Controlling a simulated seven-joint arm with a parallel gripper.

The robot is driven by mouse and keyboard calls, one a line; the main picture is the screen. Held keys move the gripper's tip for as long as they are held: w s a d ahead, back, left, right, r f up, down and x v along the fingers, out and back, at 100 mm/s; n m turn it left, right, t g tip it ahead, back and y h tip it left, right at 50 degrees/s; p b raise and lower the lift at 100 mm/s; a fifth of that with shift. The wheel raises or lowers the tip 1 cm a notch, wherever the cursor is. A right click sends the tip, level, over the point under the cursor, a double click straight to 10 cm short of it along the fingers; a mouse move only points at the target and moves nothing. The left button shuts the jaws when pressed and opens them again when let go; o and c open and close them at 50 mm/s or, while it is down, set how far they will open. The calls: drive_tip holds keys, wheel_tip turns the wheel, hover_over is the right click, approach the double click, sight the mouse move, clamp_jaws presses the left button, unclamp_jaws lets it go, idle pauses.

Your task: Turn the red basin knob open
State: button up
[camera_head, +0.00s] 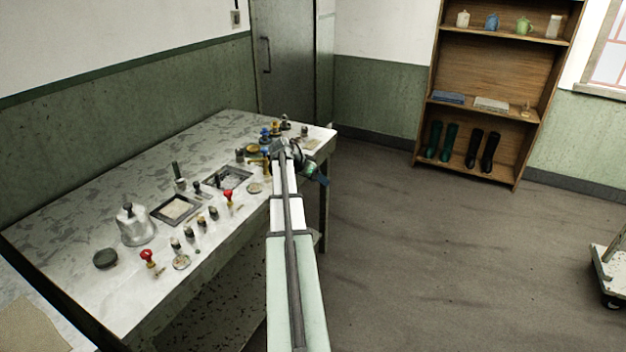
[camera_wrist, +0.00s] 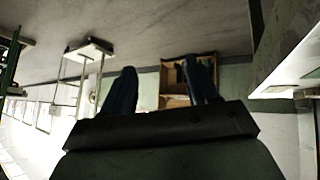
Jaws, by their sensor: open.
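The pale speckled table (camera_head: 75,215) has two knobs with red tops. One red knob (camera_head: 148,257) is near the front edge, and another red knob (camera_head: 228,195) is farther back by the second basin. I cannot tell from the pictures which is the basin knob, or how either is turned. A square basin (camera_head: 177,209) and a darker basin (camera_head: 227,178) are sunk in the top. My gripper (camera_head: 320,180) is beyond the table's right edge, apart from both red knobs. In the wrist view my gripper (camera_wrist: 161,82) shows two dark fingers spread apart with nothing between them.
Blue and yellow fittings (camera_head: 265,140) crowd the far end near my arm. A shelf (camera_head: 500,85) stands at the back.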

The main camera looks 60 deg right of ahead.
wheel_tip(320, 180, up, 16)
drive_tip(key=m+t+y, duration=0.8)
drive_tip(key=t, duration=0.1)
hover_over(229, 192)
drive_tip(key=s+d, duration=0.2)
drive_tip(key=s, duration=0.3)
drive_tip(key=m, duration=0.3)
drive_tip(key=x, duration=0.9)
drive_tip(key=s+x, duration=0.1)
drive_tip(key=x, duration=0.4)
drive_tip(key=shift+a+f, duration=0.2)
